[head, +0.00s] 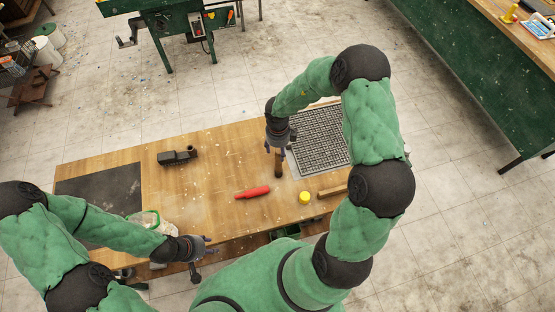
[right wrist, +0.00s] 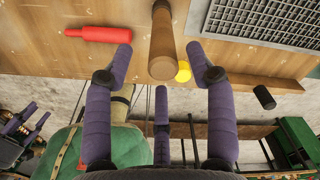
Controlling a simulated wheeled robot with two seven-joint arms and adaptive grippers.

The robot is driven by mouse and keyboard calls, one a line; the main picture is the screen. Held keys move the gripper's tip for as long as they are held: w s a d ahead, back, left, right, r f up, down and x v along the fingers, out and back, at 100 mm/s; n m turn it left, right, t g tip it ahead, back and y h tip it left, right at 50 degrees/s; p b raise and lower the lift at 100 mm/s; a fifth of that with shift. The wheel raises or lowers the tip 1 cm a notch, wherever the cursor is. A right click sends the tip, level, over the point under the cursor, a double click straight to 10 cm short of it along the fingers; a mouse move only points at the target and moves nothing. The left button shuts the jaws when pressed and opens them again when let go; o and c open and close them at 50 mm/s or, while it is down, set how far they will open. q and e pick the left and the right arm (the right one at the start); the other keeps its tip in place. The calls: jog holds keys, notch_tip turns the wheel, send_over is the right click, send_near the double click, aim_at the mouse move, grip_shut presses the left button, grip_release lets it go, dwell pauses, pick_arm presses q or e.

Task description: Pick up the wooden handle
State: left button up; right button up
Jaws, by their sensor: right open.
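The wooden handle (head: 278,163) is a brown cylinder that looks upright on the wooden table, left of the grey grid sheet. It also shows in the right wrist view (right wrist: 162,50), its round end facing the camera, between the spread fingers. My right gripper (head: 277,141) is open just above and around the handle's near end; I cannot tell whether any finger touches it. My left gripper (head: 206,257) is at the table's front edge, away from the handle, with its fingers spread and empty.
A red bottle (head: 252,192) and a yellow round item (head: 304,197) lie nearer the front edge. A grid sheet (head: 320,138) lies right, with a wooden piece (head: 332,191) in front. A dark tool (head: 177,156) and dark mat (head: 100,195) are left. The table's middle is clear.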

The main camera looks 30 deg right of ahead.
aim_at(279, 161)
notch_tip(279, 161, down, 3)
jog(key=shift+f, duration=0.2)
jog(key=f, duration=0.4)
jog(key=shift+s+d+b, duration=0.2)
jog(key=shift+b, duration=0.1)
jog(key=shift+w+f, duration=0.1)
jog(key=shift+f, duration=0.4)
grip_shut()
